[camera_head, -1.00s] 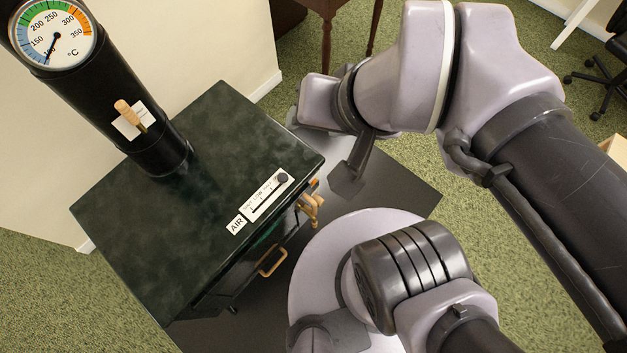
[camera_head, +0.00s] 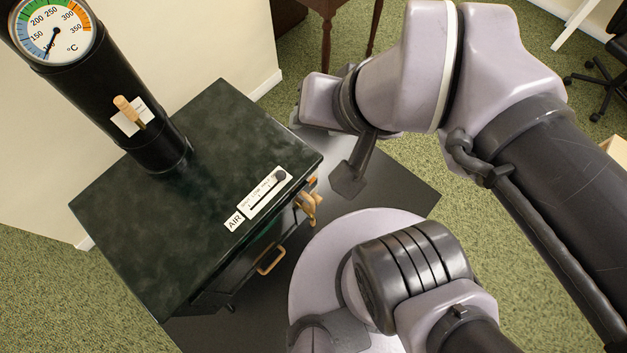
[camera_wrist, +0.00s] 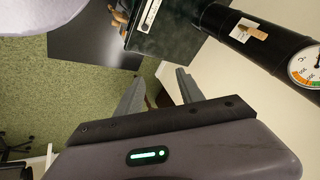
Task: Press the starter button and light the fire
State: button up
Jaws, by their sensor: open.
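The stove (camera_head: 150,235) is a dark green-black box with a black flue pipe (camera_head: 105,100), at left in the head view. Brass handles (camera_head: 308,207) show on its front side, which is seen steeply from above. I cannot make out a starter button or any flame; the front face is mostly hidden. My gripper (camera_wrist: 158,76) is open and empty in the wrist view, its two grey fingers spread over the floor and wall base. In the head view one grey finger (camera_head: 350,172) shows right of the stove's front corner, apart from it. The stove top's edge (camera_wrist: 165,40) lies beyond the fingers.
An AIR slider plate (camera_head: 262,193) lies on the stove top. A round thermometer (camera_head: 52,30) and a wooden-knobbed damper handle (camera_head: 128,110) are on the pipe. A dark floor plate (camera_head: 405,190) lies under the stove. A wooden table (camera_head: 325,10) stands behind; green carpet is open at right.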

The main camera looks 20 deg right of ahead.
grip_shut()
jog(key=shift+w, duration=0.1)
dwell(1.4)
